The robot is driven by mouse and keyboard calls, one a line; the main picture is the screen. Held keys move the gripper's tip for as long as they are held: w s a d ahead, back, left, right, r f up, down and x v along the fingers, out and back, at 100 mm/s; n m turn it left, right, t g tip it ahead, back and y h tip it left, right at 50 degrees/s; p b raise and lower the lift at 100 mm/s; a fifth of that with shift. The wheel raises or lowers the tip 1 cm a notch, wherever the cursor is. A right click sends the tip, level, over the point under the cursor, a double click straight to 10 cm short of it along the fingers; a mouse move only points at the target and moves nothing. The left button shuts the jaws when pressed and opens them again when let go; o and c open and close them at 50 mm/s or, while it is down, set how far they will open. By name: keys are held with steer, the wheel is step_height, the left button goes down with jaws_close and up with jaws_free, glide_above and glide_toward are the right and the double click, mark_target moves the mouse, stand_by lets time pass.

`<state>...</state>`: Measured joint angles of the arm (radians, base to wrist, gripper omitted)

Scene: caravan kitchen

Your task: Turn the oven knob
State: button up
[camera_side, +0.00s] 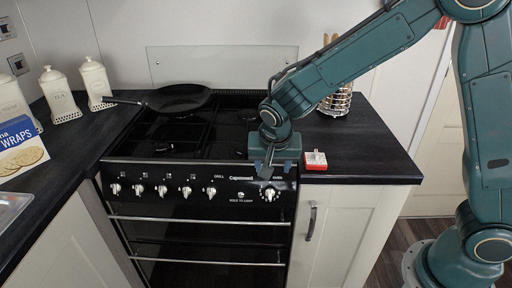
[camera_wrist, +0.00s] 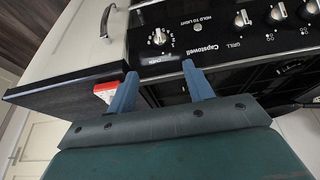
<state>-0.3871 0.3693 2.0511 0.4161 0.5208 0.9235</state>
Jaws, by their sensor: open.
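The oven knob (camera_side: 269,194) is a silver knob on a white-marked dial at the right end of the black oven front panel. In the wrist view the knob (camera_wrist: 158,37) shows clearly beside the word "OVEN", ahead of the gap between my two fingers. My gripper (camera_side: 265,172) is just above the knob at the front edge of the cooker, pointing down. In the wrist view my gripper (camera_wrist: 160,70) is open, its blue fingers apart with nothing between them. No finger appears to touch the knob.
A red-and-white box (camera_side: 316,160) sits on the worktop right of my gripper. A row of other knobs (camera_side: 162,191) runs left along the panel. A black pan (camera_side: 180,98) is on the hob. A cupboard handle (camera_side: 311,221) is below right. The space before the panel is clear.

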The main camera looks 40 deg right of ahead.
mark_target(270, 189)
steer(key=shift+w+f, duration=0.1)
steer(key=shift+f, duration=0.1)
steer(key=shift+x, duration=6.75)
steer(key=shift+c, duration=0.2)
steer(key=c, duration=0.9)
